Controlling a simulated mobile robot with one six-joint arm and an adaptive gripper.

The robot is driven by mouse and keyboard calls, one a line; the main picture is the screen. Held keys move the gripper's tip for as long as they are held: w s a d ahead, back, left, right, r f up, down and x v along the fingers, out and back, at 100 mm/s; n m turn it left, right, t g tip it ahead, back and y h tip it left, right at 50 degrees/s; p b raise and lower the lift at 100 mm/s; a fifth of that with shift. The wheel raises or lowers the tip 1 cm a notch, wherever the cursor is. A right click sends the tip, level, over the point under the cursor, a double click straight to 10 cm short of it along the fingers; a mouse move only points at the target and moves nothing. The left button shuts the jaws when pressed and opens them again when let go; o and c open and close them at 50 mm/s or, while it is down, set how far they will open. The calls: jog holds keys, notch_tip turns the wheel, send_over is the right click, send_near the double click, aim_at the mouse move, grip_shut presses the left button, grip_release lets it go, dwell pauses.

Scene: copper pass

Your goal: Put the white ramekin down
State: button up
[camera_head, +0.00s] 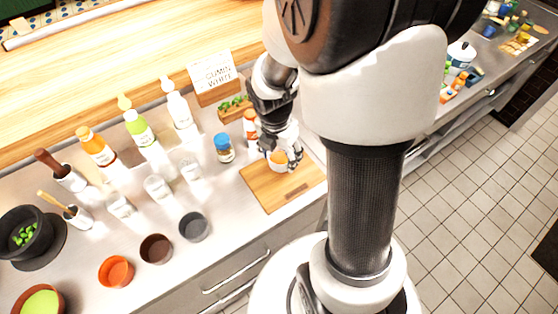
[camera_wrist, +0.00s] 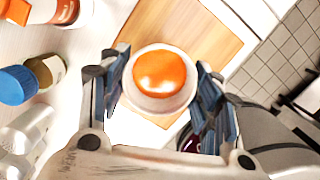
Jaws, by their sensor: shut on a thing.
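The white ramekin (camera_wrist: 161,103) with a glossy orange filling (camera_wrist: 160,74) sits between the two fingers of my gripper (camera_wrist: 163,90) in the wrist view. My gripper is shut on it, with a finger on each side. In the head view my gripper (camera_head: 279,160) holds the ramekin over or on the wooden cutting board (camera_head: 268,193), near its back part. I cannot tell whether the ramekin's base touches the board. The board also shows in the wrist view (camera_wrist: 210,38).
A blue-capped jar (camera_head: 224,148) and an orange-and-white bottle (camera_head: 250,126) stand left of the gripper. A sign reading "CUMIN WHITE" (camera_head: 213,74) stands behind. Clear glasses (camera_head: 157,187) and small bowls (camera_head: 194,227) are further left. The board's front part is bare.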

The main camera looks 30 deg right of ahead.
aim_at(280, 162)
jog(key=shift+f+b, duration=0.85)
jog(key=shift+f, duration=1.15)
jog(key=shift+f, duration=0.15)
jog(key=o, duration=1.1)
notch_tip(280, 162, up, 12)
jog(key=a+p, duration=0.2)
jog(key=p, duration=0.3)
jog(key=s+a+r+m+t, duration=0.1)
jog(key=s+a+r+m, duration=0.2)
jog(key=m, duration=0.4)
jog(key=s+a+r+m+t+y, duration=0.1)
jog(key=s+a+r+m, duration=0.1)
jog(key=s+r+m, duration=0.4)
jog(key=s+a+r+m+t, duration=0.1)
jog(key=s+a+r+m, duration=0.2)
jog(key=m, duration=0.7)
jog(key=shift+s+a+r+t+y, duration=0.2)
jog(key=shift+s+r, duration=0.2)
jog(key=shift+r, duration=0.15)
jog(key=shift+s+a+r+t+y, duration=0.1)
jog(key=shift+s+a+r+t, duration=0.1)
jog(key=shift+s+r, duration=0.3)
